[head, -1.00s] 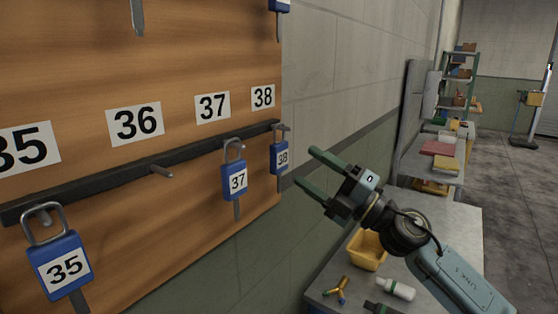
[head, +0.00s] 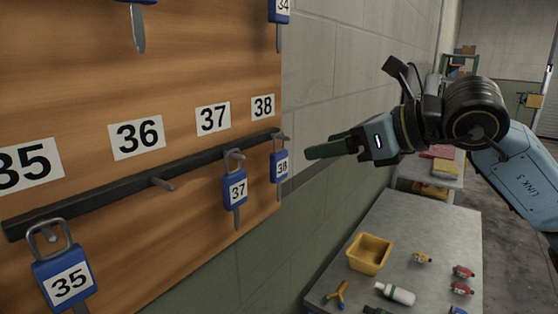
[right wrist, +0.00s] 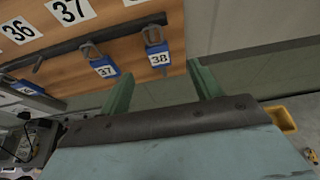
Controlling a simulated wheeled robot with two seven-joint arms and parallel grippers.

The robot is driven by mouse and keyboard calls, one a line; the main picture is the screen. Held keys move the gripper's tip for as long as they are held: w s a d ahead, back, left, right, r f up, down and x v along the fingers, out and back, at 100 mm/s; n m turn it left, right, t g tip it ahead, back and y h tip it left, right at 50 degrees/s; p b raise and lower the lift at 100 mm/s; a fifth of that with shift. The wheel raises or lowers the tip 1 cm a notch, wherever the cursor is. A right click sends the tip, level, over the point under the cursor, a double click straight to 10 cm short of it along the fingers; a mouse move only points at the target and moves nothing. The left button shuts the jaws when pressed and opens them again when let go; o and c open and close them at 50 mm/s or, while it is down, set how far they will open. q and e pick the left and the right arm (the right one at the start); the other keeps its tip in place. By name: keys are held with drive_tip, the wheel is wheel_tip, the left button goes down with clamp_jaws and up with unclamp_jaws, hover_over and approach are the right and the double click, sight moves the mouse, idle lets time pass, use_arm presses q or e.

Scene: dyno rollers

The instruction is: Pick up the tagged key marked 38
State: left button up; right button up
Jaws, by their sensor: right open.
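The key with the blue tag marked 38 (head: 279,166) hangs from a peg at the right end of the black rail, under the 38 label. My right gripper (head: 310,152) is open and empty, just right of the tag in the head view. Its green fingers (right wrist: 160,85) stand apart in the right wrist view, with the tag beyond them. I see no contact with the tag. My left gripper is not in view.
Tag 37 (head: 236,189) hangs close to the left of tag 38, and tag 35 (head: 66,278) hangs farther left. The peg under 36 (head: 162,184) is empty. A grey table (head: 424,229) below holds a yellow bin (head: 369,254), a bottle and small parts.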

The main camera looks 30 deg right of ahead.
sight(279, 151)
drive_tip(key=shift+p+x, duration=1.6)
drive_tip(key=shift+x, duration=1.2)
drive_tip(key=shift+w+a+r+p, duration=0.1)
drive_tip(key=shift+w+a+p, duration=0.2)
drive_tip(key=shift+p, duration=0.1)
drive_tip(key=p+x, duration=0.3)
drive_tip(key=shift+w+a+r, duration=0.25)
drive_tip(key=shift+a, duration=0.05)
drive_tip(key=shift+w+a+f, duration=0.2)
drive_tip(key=shift+w+f, duration=0.15)
drive_tip(key=shift+w, duration=0.15)
drive_tip(key=shift+c, duration=0.3)
drive_tip(key=c, duration=1)
